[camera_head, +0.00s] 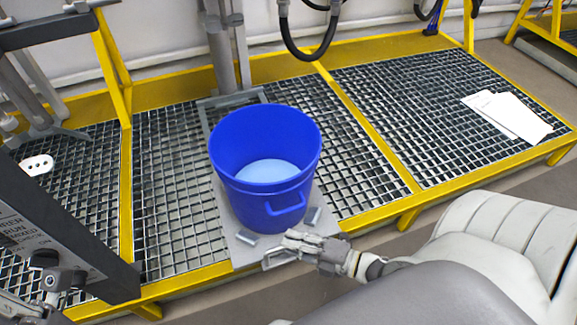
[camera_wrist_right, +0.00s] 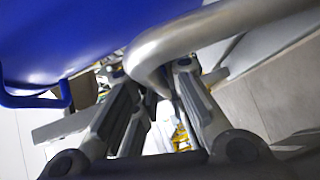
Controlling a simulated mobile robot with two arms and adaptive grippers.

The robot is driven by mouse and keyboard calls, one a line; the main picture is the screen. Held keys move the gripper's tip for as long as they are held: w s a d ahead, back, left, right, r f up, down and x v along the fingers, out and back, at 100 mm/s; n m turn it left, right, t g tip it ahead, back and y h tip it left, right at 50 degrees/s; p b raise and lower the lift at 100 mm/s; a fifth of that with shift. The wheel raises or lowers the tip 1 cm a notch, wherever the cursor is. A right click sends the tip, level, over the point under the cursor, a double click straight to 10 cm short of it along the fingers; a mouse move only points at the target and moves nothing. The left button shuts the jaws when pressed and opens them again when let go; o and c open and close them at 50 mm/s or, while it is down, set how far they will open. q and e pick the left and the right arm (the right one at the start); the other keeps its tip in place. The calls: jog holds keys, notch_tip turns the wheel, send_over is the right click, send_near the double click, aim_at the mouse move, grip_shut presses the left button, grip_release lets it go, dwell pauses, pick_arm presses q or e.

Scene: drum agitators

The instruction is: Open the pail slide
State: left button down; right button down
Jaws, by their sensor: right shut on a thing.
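The pail slide (camera_head: 240,250) is a flat grey metal plate set in the grating under a blue pail (camera_head: 262,205). Its front edge is near the yellow front rail, and a metal bar handle (camera_head: 275,261) is at its front. My right gripper (camera_head: 290,247) is at this handle. In the right wrist view, the bent bar handle (camera_wrist_right: 185,38) passes between the fingers of my right gripper (camera_wrist_right: 155,88), which is shut on it. Grey mechanical parts at the lower left edge may be my left gripper (camera_head: 22,306); its fingers cannot be made out.
The pail holds pale blue content and has a front grip. Small metal blocks (camera_head: 313,215) sit on the plate beside it. A vertical column (camera_head: 222,55) stands behind. A dark control panel (camera_head: 65,235) stands at left. Papers (camera_head: 508,115) lie on the right grating.

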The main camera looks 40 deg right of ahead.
jog(key=shift+s+a, duration=0.1)
jog(key=shift+s, duration=0.2)
jog(key=c, duration=1.5)
grip_release()
jog(key=shift+s, duration=0.1)
jog(key=v, duration=1.2)
jog(key=shift+f, duration=0.1)
